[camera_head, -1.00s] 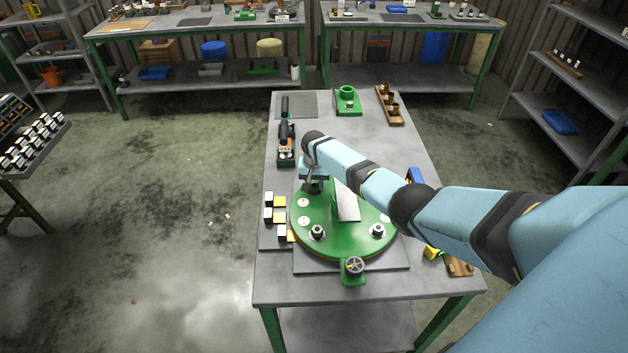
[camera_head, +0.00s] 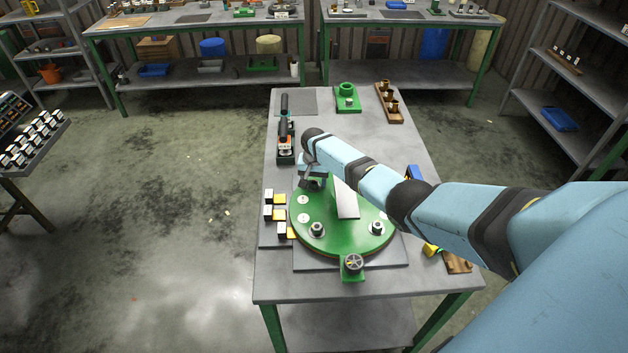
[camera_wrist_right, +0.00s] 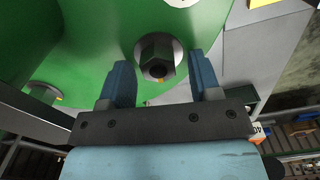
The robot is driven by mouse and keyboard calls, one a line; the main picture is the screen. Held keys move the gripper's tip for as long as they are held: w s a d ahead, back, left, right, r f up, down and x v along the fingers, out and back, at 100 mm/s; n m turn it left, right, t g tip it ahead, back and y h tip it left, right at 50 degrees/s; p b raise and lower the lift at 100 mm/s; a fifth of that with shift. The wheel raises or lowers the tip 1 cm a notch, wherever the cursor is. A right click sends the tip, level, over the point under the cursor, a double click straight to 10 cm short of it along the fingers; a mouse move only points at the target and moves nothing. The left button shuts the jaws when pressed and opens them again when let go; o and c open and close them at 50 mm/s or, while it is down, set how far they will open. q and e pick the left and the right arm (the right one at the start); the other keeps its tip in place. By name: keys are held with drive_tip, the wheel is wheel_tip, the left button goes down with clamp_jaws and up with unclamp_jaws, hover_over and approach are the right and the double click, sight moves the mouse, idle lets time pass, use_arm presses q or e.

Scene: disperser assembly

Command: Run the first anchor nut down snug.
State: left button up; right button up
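A green round plate (camera_head: 345,240) lies on the table. Two dark hex nuts on pale washers show at its front, one on the left (camera_head: 317,229) and one on the right (camera_head: 376,228). My right gripper (camera_head: 312,183) is over the plate's back left edge. In the right wrist view, its two blue fingers (camera_wrist_right: 160,70) are open, one on each side of a dark hex nut (camera_wrist_right: 155,52) with a stud end in its middle, with visible gaps. Another nut (camera_wrist_right: 42,93) shows at the left. In the head view the nut by my gripper is hidden. My left gripper is out of view.
An upright grey plate (camera_head: 346,203) stands at the disc's middle. Several white and yellow blocks (camera_head: 270,212) stand at the left. A black tool (camera_head: 285,135) lies behind. The table's front left is clear.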

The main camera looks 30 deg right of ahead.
sight(314, 181)
drive_tip(key=shift+r, duration=0.1)
wheel_tip(314, 181, up, 14)
drive_tip(key=b, duration=0.1)
drive_tip(key=shift+f, duration=0.2)
idle(0.6)
